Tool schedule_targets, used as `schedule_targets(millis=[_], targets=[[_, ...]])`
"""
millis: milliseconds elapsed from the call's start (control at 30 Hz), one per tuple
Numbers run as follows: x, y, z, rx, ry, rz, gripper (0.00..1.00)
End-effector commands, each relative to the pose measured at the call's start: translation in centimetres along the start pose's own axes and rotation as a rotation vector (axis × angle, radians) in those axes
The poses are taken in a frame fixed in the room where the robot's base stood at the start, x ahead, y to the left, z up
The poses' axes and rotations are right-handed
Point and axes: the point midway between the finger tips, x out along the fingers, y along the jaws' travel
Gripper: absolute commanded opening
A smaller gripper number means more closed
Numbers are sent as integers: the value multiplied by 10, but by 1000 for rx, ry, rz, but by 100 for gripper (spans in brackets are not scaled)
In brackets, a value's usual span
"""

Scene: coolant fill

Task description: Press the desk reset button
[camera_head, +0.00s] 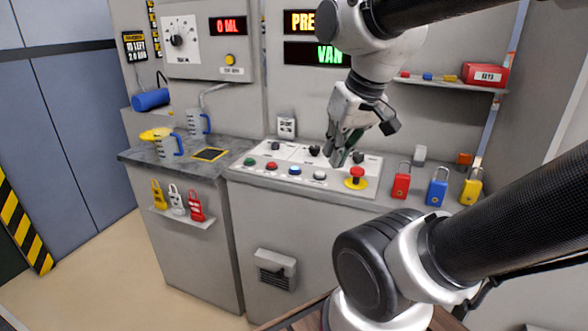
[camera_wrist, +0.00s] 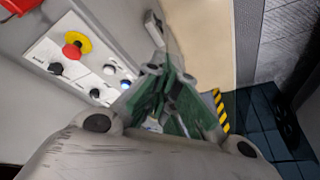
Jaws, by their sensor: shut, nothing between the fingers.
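A sloped white desk panel carries a row of buttons: green (camera_head: 249,161), red (camera_head: 272,165), blue (camera_head: 295,170) and white (camera_head: 320,174). A red mushroom button (camera_head: 356,175) on a yellow base stands at the right end. Button labels are too small to read, so I cannot tell which is reset. In the wrist view the white button (camera_wrist: 109,69), blue button (camera_wrist: 125,84) and mushroom button (camera_wrist: 72,50) show left of my fingers. My gripper (camera_head: 338,158) is shut and empty, above the panel's right half, pointing down. Its fingers (camera_wrist: 158,72) partly hide the panel's other end.
Black knobs (camera_head: 314,150) line the panel's back row. Red (camera_head: 401,182), blue (camera_head: 437,188) and yellow (camera_head: 471,188) padlocks stand to the right. A dark counter (camera_head: 225,147) with jugs (camera_head: 167,147) lies left. A shelf (camera_head: 440,83) hangs behind my arm.

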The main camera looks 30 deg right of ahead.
Motion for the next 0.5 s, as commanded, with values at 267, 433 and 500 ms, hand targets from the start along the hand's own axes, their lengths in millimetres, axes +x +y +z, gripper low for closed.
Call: schedule_targets(millis=[267,433,500], targets=[[54,-24,-113,804,-19,-255,0],[107,2,-195,1388,-16,-397,0],[126,17,-219,1575,-11,-439,0]])
